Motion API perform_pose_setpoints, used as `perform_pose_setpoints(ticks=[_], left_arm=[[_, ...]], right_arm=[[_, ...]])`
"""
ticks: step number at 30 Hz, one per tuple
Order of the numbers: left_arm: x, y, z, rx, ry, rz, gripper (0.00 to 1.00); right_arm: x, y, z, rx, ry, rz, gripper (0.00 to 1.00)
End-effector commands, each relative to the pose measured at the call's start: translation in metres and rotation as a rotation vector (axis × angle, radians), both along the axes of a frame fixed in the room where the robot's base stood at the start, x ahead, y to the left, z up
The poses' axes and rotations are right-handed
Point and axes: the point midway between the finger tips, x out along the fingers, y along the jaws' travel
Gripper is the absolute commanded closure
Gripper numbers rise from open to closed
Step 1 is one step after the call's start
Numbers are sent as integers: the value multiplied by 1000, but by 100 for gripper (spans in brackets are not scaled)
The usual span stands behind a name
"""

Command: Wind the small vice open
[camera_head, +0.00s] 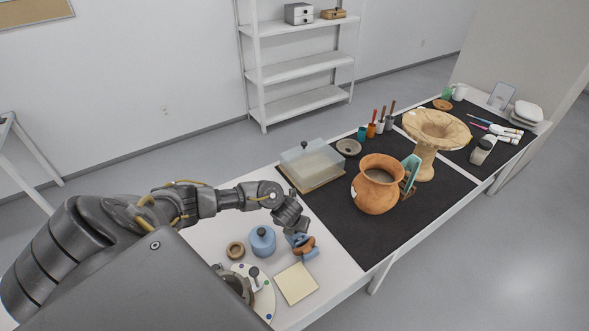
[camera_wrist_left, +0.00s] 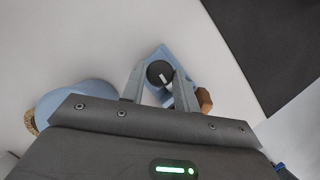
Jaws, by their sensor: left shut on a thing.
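The small vice (camera_head: 311,253) is blue with brown jaw pads and sits on the white part of the table, near the edge of the black mat. My left gripper (camera_head: 294,228) reaches down over it from the left. In the left wrist view, the gripper's fingers (camera_wrist_left: 160,82) are shut on the vice's dark round knob (camera_wrist_left: 158,69), which has a white mark. The blue body of the vice (camera_wrist_left: 163,52) shows behind the knob, with a brown pad (camera_wrist_left: 204,100) at the right. The gap between the jaws is mostly hidden. My right gripper is not seen.
A blue lidded jar (camera_head: 262,243) and a small brown ring (camera_head: 235,250) stand left of the vice. A cream pad (camera_head: 296,284) lies in front. A terracotta pot (camera_head: 376,186) and a clear-lidded box (camera_head: 311,165) stand on the black mat (camera_head: 330,215).

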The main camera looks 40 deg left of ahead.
Motion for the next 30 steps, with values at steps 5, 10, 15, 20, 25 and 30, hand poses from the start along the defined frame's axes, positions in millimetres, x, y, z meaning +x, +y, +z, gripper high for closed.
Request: perform_pose_setpoints(ticks=[5,10,15,20,25,30], left_arm=[[1,-1,2,-1,-1,76,92],[1,0,1,1,-2,117,92],[1,0,1,0,-2,132,92],[2,0,1,1,-2,133,92],[2,0,1,0,-2,133,92],[1,0,1,0,-2,132,48]], right_arm=[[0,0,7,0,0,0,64],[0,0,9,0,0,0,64],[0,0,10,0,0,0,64],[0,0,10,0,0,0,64],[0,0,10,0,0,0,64],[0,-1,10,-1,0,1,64]])
